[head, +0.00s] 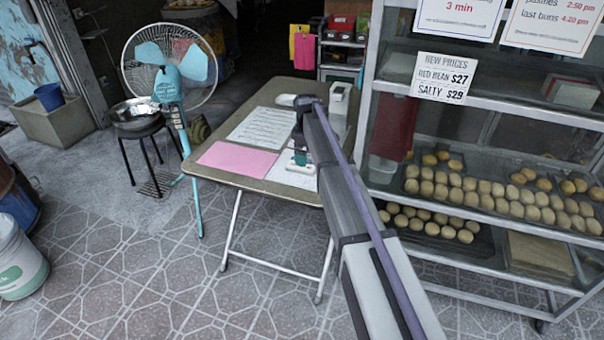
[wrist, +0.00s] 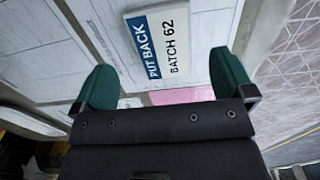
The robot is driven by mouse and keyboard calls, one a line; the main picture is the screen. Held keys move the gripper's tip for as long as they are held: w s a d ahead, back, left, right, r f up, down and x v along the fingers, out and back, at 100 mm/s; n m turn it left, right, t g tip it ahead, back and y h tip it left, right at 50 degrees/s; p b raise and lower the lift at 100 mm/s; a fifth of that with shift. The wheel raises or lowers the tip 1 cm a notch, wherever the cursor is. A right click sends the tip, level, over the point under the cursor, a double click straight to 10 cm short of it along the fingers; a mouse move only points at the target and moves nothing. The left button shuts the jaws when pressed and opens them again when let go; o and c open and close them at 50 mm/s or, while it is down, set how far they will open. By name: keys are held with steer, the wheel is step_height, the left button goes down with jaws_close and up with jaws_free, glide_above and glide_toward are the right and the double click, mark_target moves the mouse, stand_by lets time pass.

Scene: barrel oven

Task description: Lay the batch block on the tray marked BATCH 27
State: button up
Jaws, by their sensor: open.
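My gripper (wrist: 166,80) has green fingertips, spread apart with nothing between them. In the head view my gripper (head: 299,158) hangs low over the front right of the table, near a white sheet. In the wrist view a white rectangular piece (wrist: 163,42) with a blue band lies just beyond the fingertips. It reads PUT BACK and BATCH 62; I cannot tell whether it is the batch block. In the head view the gripper largely hides that spot. Bun trays (head: 480,208) stand on the glass-fronted rack at right. I can read no BATCH 27 mark on any.
The folding table (head: 223,180) carries a pink sheet (head: 236,159), printed papers (head: 262,128), a white dish (head: 285,100) and a white upright holder (head: 340,103). The rack (head: 378,50) stands close on the right. A fan (head: 168,62) and a stool with a metal bowl (head: 135,113) are left.

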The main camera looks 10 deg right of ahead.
steer(key=f+b, duration=0.5)
steer(key=shift+a+f, duration=0.15)
steer(key=shift+a, duration=0.05)
steer(key=shift+r, duration=0.2)
steer(key=c, duration=1)
steer(key=shift+r, duration=0.1)
step_height(320, 180, up, 17)
steer(key=p, duration=1.7)
